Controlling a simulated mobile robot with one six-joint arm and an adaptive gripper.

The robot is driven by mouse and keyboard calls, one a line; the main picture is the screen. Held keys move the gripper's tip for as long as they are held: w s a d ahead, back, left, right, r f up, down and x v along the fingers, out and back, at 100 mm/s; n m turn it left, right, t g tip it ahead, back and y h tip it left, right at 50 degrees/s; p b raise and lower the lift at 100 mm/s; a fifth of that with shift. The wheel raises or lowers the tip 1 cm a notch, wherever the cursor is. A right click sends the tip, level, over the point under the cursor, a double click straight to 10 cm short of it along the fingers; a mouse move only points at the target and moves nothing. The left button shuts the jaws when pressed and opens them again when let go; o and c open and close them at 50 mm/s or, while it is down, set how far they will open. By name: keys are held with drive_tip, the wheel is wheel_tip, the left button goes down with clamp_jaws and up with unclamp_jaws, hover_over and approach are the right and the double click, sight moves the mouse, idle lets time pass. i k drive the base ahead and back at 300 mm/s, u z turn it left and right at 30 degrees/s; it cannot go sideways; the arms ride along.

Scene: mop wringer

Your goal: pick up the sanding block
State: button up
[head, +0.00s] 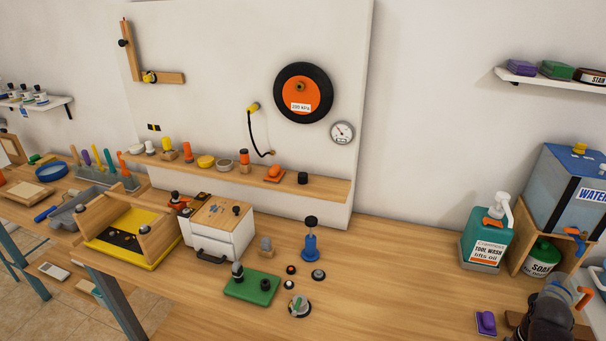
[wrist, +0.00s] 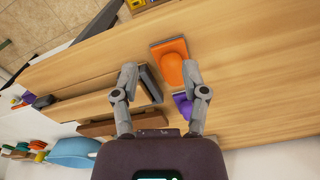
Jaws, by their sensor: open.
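In the wrist view, an orange block (wrist: 176,67) with a rounded grip on a flat, dark-edged base lies on the wooden bench. A smaller purple block (wrist: 182,105) lies close to it, partly hidden by a finger. Either could be the sanding block; no label shows. My gripper (wrist: 159,68) is open and empty, its fingertips apart, with the orange block beyond and partly between them. Height above the bench is hard to judge. In the head view the purple block (head: 486,323) lies at the lower right, beside my dark arm; the orange block is not visible there.
A wooden crate (head: 522,233) holding a soap can (head: 541,260) and bearing a blue water tank (head: 573,182) stands near my arm. A teal tool wash bottle (head: 486,241) stands left of it.

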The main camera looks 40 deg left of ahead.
sight(275, 174)
drive_tip(key=z, duration=0.2)
drive_tip(key=k, duration=1.25)
drive_tip(key=u, duration=1.25)
drive_tip(key=i, duration=1)
drive_tip(key=z, duration=0.1)
